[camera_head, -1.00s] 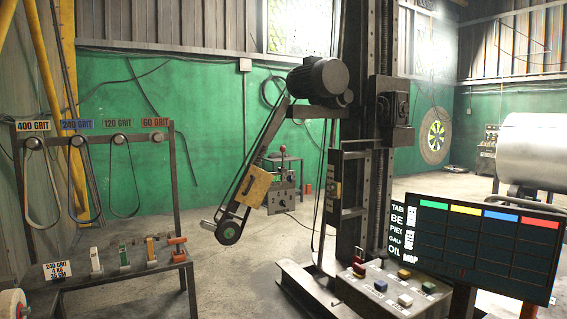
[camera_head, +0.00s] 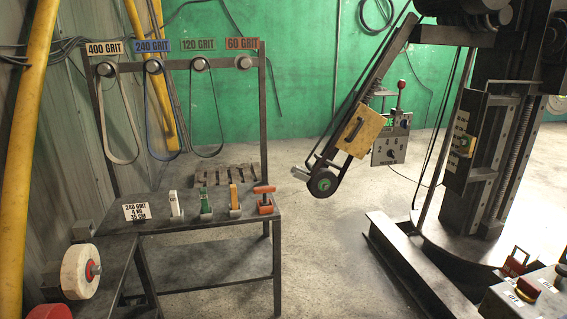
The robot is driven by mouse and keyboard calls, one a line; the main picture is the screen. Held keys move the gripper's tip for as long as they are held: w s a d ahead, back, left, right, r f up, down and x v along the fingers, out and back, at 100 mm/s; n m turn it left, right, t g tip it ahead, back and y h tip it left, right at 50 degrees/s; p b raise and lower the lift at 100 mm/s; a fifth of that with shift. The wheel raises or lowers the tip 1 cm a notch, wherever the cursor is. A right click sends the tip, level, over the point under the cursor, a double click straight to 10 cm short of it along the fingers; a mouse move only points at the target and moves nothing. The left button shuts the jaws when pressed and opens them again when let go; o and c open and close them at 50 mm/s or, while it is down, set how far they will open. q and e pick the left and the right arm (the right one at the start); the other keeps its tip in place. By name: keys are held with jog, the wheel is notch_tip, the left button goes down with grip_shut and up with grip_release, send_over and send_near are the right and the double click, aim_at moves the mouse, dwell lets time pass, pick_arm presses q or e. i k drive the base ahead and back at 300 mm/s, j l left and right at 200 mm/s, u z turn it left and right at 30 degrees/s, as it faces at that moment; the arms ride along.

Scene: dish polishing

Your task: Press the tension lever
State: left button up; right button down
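The belt grinder arm (camera_head: 357,110) slants down from the machine column, with a dark wheel (camera_head: 323,183) at its low end and a yellow block (camera_head: 360,134) on its side. Behind it, a grey box (camera_head: 391,146) with dials carries an upright lever (camera_head: 399,96) with a red knob. No lever in view is labelled as the tension lever, so I cannot tell which one it is. Neither of my grippers is in view.
A rack (camera_head: 262,90) labelled by grit holds hanging belts; the 60 grit hook (camera_head: 243,63) looks bare. Its bench (camera_head: 180,222) carries several coloured holders. A white wheel (camera_head: 80,272) stands front left. Open floor (camera_head: 325,255) lies between.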

aim_at(402, 84)
jog(key=i+z, duration=0.1)
jog(key=i, duration=0.65)
jog(key=i+j+z, duration=0.1)
jog(key=i, duration=0.6)
jog(key=i+j, duration=0.25)
jog(key=i, duration=0.5)
jog(key=l+z, duration=0.05)
